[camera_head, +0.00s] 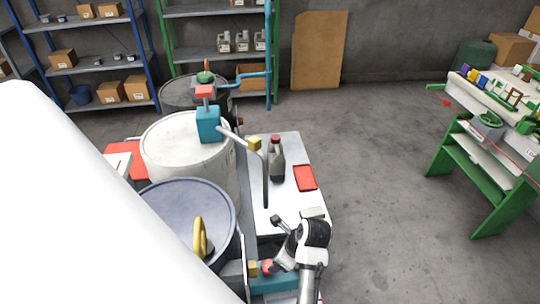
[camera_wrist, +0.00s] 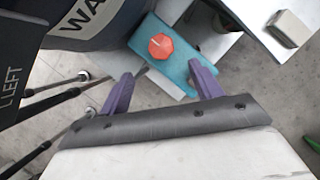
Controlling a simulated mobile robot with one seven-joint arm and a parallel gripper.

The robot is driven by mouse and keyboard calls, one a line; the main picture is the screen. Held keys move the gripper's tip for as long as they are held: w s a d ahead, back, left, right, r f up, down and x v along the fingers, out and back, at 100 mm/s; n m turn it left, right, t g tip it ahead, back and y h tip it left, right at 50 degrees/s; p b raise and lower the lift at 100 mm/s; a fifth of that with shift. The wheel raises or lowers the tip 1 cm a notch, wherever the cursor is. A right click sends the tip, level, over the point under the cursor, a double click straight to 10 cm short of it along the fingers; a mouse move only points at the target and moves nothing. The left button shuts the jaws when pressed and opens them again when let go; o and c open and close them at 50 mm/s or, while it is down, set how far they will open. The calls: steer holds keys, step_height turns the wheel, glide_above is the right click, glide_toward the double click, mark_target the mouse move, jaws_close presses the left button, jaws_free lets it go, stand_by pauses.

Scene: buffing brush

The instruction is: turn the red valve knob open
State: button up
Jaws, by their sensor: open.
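The red valve knob (camera_wrist: 160,46) is an octagonal cap with a pale mark, set on a teal body (camera_wrist: 176,72). In the head view a small red knob (camera_head: 268,267) shows at the bottom, on a teal block (camera_head: 277,283) beside my arm. My gripper (camera_wrist: 161,84) has two purple fingers spread wide apart and empty. In the wrist view the knob lies beyond the fingertips, roughly centred between them, and I see no contact. The fingers cannot be made out clearly in the head view.
A blue drum (camera_head: 190,205) with a yellow handle (camera_head: 200,238) and a white drum (camera_head: 175,155) stand left. A white table (camera_head: 262,205) holds a dark bottle (camera_head: 277,162) and a red box (camera_head: 305,178).

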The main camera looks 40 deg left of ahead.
steer(key=p+x, duration=0.1)
steer(key=x, duration=0.9)
steer(key=shift+a+f, duration=0.15)
steer(key=shift+f, duration=0.05)
steer(key=c, duration=1)
